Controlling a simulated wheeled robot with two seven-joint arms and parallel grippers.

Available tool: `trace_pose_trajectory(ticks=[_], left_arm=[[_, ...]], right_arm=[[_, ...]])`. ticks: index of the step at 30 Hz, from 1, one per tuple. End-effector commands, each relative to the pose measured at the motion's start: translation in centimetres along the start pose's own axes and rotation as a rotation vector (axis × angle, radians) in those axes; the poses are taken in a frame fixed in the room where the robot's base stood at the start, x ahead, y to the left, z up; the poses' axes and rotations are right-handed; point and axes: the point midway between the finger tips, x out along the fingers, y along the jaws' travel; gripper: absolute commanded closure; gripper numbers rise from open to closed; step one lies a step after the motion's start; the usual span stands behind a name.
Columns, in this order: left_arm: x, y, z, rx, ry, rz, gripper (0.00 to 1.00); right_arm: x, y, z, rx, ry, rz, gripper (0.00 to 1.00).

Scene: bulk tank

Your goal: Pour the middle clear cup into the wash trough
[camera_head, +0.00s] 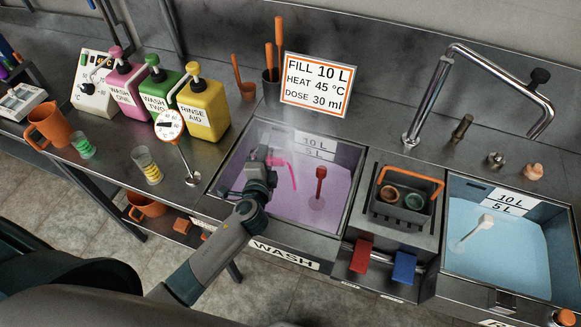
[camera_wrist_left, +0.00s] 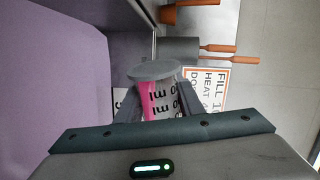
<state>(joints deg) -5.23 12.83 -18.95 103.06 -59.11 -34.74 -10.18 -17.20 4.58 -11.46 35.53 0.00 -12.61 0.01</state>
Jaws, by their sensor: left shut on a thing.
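My left gripper (camera_head: 264,162) is over the wash trough (camera_head: 352,212), which holds purple liquid. It is shut on a clear cup (camera_wrist_left: 160,98) with pink contents and printed ml marks. In the head view the cup is mostly hidden by the gripper. A bright pink streak (camera_head: 291,174) runs from beside the gripper down toward the purple liquid, like liquid pouring out. The wrist view shows the cup between the fingers, with a grey round end (camera_wrist_left: 155,70). How much is left inside is unclear. My right gripper is not in view.
A clear cup with green (camera_head: 83,146) and one with yellow (camera_head: 149,167) stand on the left counter by an orange jug (camera_head: 48,124). A red-handled tool (camera_head: 320,183) stands in the trough. A grey caddy (camera_head: 402,205) and blue rinse trough (camera_head: 510,262) lie to the right.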

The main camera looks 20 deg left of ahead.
Motion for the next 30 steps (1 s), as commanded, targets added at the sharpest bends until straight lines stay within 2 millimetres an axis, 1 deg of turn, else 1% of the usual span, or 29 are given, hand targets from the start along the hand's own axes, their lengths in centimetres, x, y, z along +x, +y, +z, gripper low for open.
trace_pose_trajectory(ticks=[30], left_arm=[[-0.1,-0.6,-0.3,0.111,-0.017,0.001,0.89]], right_arm=[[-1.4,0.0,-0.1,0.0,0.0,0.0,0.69]])
